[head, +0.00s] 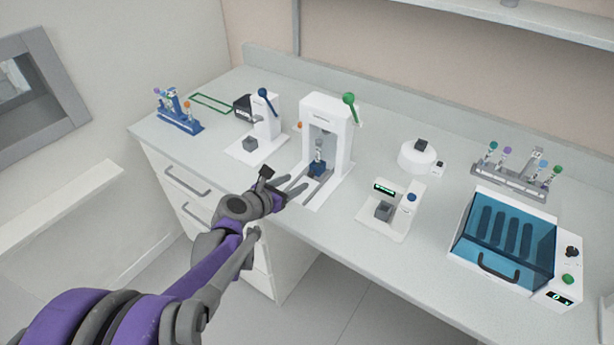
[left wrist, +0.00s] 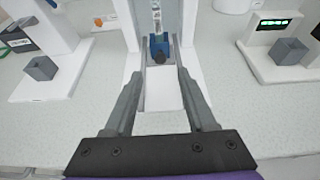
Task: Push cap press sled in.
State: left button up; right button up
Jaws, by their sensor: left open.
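The cap press (head: 341,138) is a white upright frame with a green-knobbed lever, standing mid-counter in the head view. Its sled (head: 317,169) is a blue block at the press opening, with a tube standing in it. In the left wrist view the sled (left wrist: 158,48) shows straight ahead, with a dark round knob on its near side. My left gripper (head: 299,187) is open and empty at the front of the press. In the left wrist view its fingers (left wrist: 158,76) point at the sled from either side of the white track, short of the knob. My right gripper is out of view.
A white device with a blue-knobbed lever (head: 266,123) stands left of the press. A small white device with a green display (head: 399,209) stands to the right. A blue tube rack (head: 180,123), a grey rack (head: 514,178) and a blue-lidded machine (head: 505,240) are farther out.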

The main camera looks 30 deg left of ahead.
aim_at(310, 175)
pick_arm(q)
jog(key=x, duration=0.7)
jog(key=shift+f, duration=0.1)
grip_shut()
dwell(1.2)
